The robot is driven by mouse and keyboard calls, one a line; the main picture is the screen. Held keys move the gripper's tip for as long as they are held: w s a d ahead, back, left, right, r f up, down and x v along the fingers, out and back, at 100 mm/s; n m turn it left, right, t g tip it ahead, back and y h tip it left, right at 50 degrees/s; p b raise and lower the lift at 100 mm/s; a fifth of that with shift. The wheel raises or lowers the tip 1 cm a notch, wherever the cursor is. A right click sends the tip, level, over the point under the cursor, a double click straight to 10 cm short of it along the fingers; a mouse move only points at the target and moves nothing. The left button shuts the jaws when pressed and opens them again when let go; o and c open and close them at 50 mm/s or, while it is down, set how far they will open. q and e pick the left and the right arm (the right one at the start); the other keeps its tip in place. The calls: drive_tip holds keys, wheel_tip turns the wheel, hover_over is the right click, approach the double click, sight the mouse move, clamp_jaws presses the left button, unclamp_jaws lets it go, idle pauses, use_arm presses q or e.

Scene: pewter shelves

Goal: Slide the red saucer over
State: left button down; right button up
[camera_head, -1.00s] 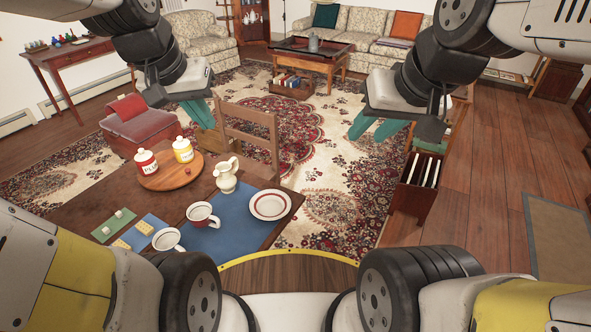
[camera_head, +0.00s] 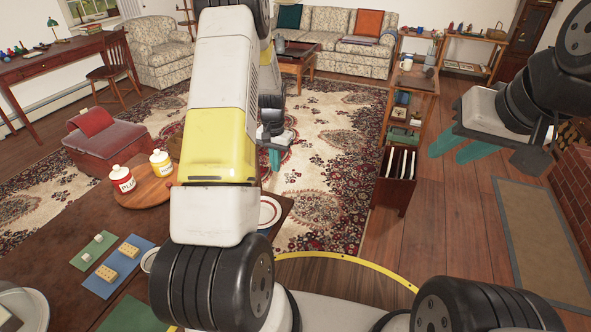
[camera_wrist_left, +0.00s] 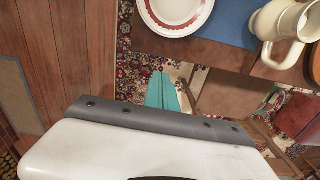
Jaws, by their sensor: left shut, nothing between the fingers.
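The red saucer shows as a white saucer with a red rim (camera_head: 266,212), mostly hidden behind my left arm in the head view. In the left wrist view the red-rimmed saucer (camera_wrist_left: 173,8) lies on the table at the top, cut by the frame edge. My left gripper (camera_head: 274,164) is shut and empty, beyond the table's far edge and apart from the saucer. Its teal fingers (camera_wrist_left: 161,88) point towards the saucer from below it in the wrist view. My right gripper (camera_head: 448,154) is open and empty, raised at the right, far from the saucer.
A cream pitcher (camera_wrist_left: 279,20) stands beside the saucer, near a blue mat (camera_wrist_left: 234,24).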

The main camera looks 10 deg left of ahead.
sight(274, 198)
use_arm(q)
drive_tip(key=s+f, duration=0.1)
drive_tip(key=f, duration=0.2)
drive_tip(key=s+f, duration=0.1)
drive_tip(key=f, duration=0.2)
drive_tip(key=s+f, duration=0.1)
drive_tip(key=f, duration=0.3)
drive_tip(key=shift+a, duration=0.25)
drive_tip(key=shift+s+a, duration=0.1)
drive_tip(key=shift+s, duration=0.4)
